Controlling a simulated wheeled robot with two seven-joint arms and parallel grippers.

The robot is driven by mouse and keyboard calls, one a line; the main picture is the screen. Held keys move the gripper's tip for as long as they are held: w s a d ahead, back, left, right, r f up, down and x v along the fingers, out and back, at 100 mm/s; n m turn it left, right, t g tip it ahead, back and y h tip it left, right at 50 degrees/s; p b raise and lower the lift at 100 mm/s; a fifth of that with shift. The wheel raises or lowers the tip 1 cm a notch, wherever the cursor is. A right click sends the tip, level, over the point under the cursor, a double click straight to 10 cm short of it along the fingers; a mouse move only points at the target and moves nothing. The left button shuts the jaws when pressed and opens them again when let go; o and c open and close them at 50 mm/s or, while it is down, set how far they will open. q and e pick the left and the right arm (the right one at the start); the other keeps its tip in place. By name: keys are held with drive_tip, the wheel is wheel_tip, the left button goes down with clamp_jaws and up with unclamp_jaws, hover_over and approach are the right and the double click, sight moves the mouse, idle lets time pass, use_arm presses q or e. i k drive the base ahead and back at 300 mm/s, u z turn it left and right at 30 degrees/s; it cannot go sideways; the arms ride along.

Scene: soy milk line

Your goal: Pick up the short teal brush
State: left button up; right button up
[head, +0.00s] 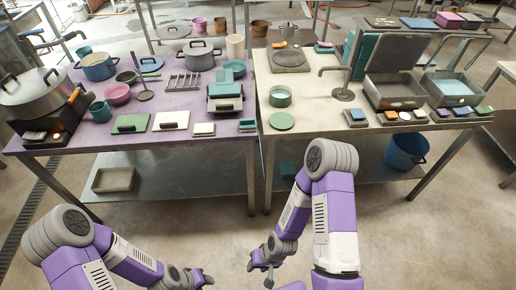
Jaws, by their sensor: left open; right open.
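A small teal block-like item (247,125) lies at the front right corner of the purple-topped table (190,142). It may be the short teal brush; it is too small to be sure. Other small coloured brush-like blocks, one blue-teal (461,111) and one green (484,110), lie at the front right of the cream-topped table (310,121). My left gripper (203,277) is open, low in front of the purple table. My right gripper (263,264) is open, low near the gap between the tables. Both are well apart from these items, and I see nothing held.
Flat boards (130,123), a grey-teal machine (225,98), pots and bowls crowd the purple table. A blue bucket (406,150) stands below. The floor before the tables is clear.

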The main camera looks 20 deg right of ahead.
sight(245, 125)
drive_tip(key=u, duration=0.85)
drive_tip(key=k, duration=0.15)
drive_tip(key=z, duration=1.8)
drive_tip(key=i, duration=0.7)
drive_tip(key=u, duration=0.05)
